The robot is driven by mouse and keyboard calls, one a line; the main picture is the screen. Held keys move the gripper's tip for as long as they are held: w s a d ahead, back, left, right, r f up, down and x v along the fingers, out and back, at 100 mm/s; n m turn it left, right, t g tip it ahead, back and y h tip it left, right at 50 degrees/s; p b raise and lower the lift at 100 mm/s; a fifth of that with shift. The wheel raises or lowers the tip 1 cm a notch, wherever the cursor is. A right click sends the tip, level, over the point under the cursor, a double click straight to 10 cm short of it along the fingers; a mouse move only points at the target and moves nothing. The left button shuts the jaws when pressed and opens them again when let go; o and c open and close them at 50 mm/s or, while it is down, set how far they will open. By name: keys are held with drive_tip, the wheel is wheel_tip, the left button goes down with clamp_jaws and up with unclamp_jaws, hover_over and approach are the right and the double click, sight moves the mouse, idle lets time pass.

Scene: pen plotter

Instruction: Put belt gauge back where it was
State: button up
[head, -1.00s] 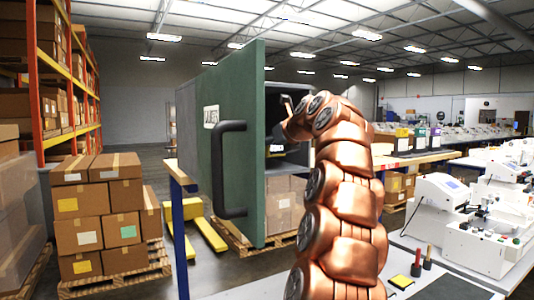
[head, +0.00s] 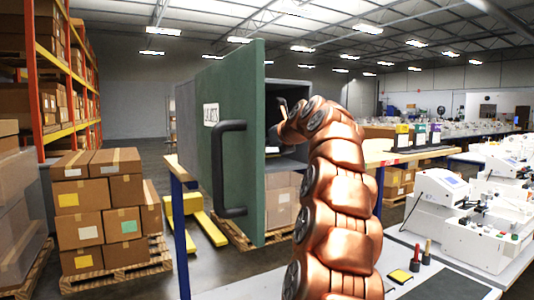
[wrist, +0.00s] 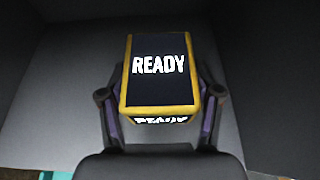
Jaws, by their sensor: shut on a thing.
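The belt gauge (wrist: 160,90) appears to be the dark block with yellow edges and READY in white on its top and front, in the wrist view. My gripper (wrist: 160,104) is shut on it, one finger along each side. Grey panels surround it; I cannot tell whether its underside touches the surface below. In the head view, my copper arm reaches to the opening of a grey cabinet (head: 290,74), whose green door (head: 245,150) with a black handle (head: 230,165) stands open. My gripper and the block are mostly hidden there behind the arm and door.
A bench with white machines (head: 480,225) is at the right, with a small yellow-black block (head: 400,277) and two upright tools (head: 421,255) near it. Stacked cartons (head: 100,210) stand on a pallet at the left. The open door stands close left of my arm.

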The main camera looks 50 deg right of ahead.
drive_tip(key=shift+f, duration=0.95)
drive_tip(key=o, duration=1.4)
drive_tip(key=shift+f, duration=0.1)
drive_tip(key=b+v, duration=0.2)
drive_tip(key=v, duration=1)
